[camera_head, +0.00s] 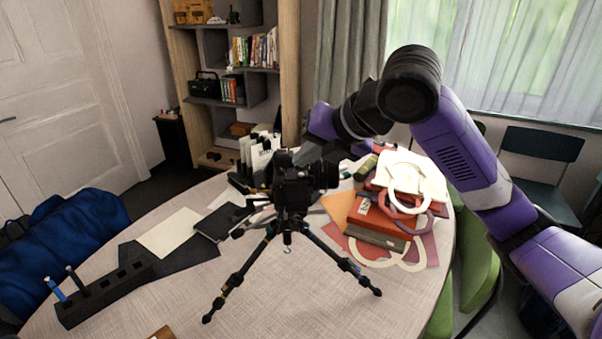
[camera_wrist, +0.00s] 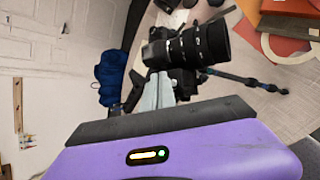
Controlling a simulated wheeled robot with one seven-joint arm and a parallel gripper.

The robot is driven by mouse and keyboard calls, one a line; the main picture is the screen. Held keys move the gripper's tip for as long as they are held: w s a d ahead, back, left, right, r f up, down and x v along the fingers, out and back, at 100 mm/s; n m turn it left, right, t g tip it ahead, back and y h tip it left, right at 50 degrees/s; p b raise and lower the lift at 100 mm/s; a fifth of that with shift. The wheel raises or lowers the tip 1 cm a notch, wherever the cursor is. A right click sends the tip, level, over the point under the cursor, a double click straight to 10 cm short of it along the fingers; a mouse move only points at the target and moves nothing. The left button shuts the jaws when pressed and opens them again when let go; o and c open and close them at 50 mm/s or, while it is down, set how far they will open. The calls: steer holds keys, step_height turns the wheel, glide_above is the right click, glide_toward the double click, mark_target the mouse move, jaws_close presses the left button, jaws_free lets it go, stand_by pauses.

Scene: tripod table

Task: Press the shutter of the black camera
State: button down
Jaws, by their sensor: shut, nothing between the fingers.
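The black camera (camera_head: 292,190) stands on a black tripod (camera_head: 240,272) on the round table. In the wrist view the camera (camera_wrist: 198,46) shows its large lens pointing right. My gripper (camera_wrist: 160,80) is shut and empty, with its grey fingertips close against the camera body in that view. I cannot tell whether they touch it. The shutter button cannot be made out; the fingers may cover it. In the head view my arm reaches over from the right, and the fingertips are not clear among the dark shapes behind the camera.
Stacked books and pale ring shapes (camera_head: 385,215) lie right of the tripod. A black notebook (camera_head: 222,222) and papers lie left. A black holder (camera_head: 105,290) with pens is at the front left. A blue bag (camera_head: 65,250) is beyond the table's left edge.

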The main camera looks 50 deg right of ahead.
mark_target(305, 176)
steer(key=shift+f+b, duration=0.45)
steer(key=shift+b, duration=0.05)
steer(key=shift+f+b, duration=0.25)
steer(key=shift+b, duration=0.05)
stand_by(0.5)
steer(key=shift+r, duration=0.1)
steer(key=shift+r+p, duration=0.4)
steer(key=shift+r, duration=0.25)
steer(key=shift+r+p, duration=1.8)
steer(key=shift+r, duration=0.75)
steer(key=shift+f, duration=0.1)
